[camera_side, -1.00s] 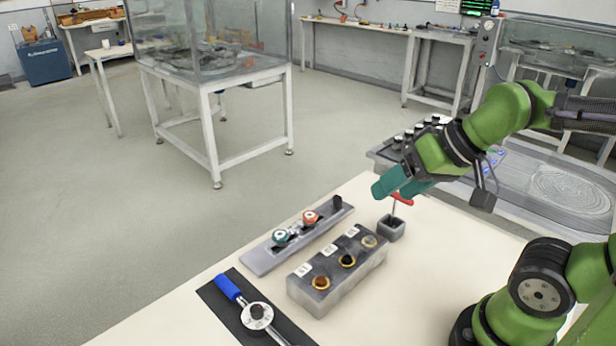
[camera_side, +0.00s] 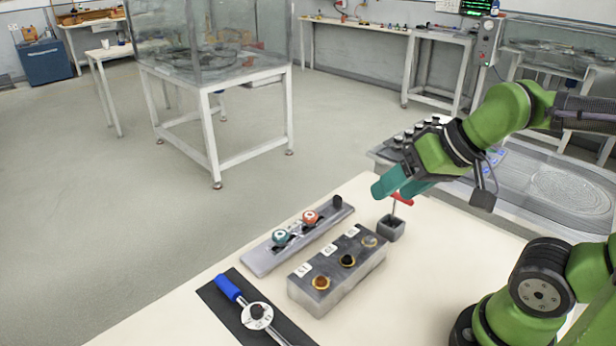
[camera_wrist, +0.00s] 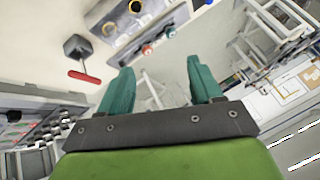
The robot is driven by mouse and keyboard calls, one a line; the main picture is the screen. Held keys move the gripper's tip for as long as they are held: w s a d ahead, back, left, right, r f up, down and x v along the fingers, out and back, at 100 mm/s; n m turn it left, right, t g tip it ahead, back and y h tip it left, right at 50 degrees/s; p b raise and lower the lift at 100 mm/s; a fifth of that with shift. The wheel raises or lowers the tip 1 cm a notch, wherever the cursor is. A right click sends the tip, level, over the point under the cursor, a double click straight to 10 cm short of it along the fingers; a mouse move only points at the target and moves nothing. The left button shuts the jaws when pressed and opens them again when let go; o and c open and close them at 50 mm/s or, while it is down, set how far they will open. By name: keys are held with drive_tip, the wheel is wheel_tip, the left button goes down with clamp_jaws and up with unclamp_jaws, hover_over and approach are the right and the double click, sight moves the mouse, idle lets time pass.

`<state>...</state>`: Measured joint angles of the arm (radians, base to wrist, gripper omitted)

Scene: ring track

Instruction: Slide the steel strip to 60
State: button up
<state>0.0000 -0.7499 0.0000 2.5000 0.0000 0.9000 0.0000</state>
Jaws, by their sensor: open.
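A long flat grey steel bar (camera_side: 262,262) lies on the cream table, with a teal-collared knob (camera_side: 281,237), an orange-collared knob (camera_side: 310,217) and a dark post at its far end. I cannot tell which part is the steel strip, and no 60 mark is readable. My gripper (camera_side: 394,186) is open and empty, raised to the right of the bar and near the red-handled tool (camera_side: 402,198). In the wrist view its teal fingers (camera_wrist: 160,78) stand wide apart.
The red-handled tool stands in a small grey block (camera_side: 391,229). A grey block with several round fittings (camera_side: 335,288) lies between the bar and my arm.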

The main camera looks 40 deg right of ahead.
drive_tip(key=shift+c, duration=0.2)
drive_tip(key=shift+d+f, duration=0.1)
drive_tip(key=shift+c, duration=1.2)
drive_tip(key=shift+w+d+f+g, duration=0.35)
drive_tip(key=shift+w+f+g, duration=0.15)
drive_tip(key=shift+w+f, duration=0.25)
drive_tip(key=shift+c, duration=0.7)
drive_tip(key=n+g+h, duration=0.2)
drive_tip(key=n+g, duration=0.2)
drive_tip(key=g, duration=0.2)
hover_over(338, 197)
drive_tip(key=shift+f, duration=1.85)
wheel_tip(338, 197, down, 17)
drive_tip(key=shift+w+r, duration=0.1)
drive_tip(key=shift+r, duration=0.1)
clamp_jaws()
